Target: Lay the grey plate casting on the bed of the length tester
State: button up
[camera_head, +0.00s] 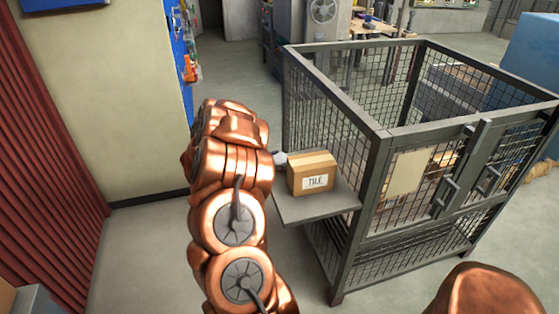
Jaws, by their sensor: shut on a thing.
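My copper-coloured arm rises through the middle of the head view, and its end hides my gripper; I cannot make out its fingers or what is between them. A small light grey piece (280,158) shows at the right edge of my arm, just left of a cardboard box. I cannot tell whether it is part of the grey plate casting, of my gripper or something else. I cannot make out the length tester or its bed in this view.
The cardboard box (311,174), labelled "TILE", stands on a grey shelf (315,207) on the side of a mesh cage (385,130). A red ribbed curtain (45,150) hangs at the left. A workbench (372,28) stands far back. Bare floor shows left of my arm.

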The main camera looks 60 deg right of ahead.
jog(key=shift+f, duration=0.15)
jog(key=o, duration=1.3)
jog(key=shift+o, duration=0.2)
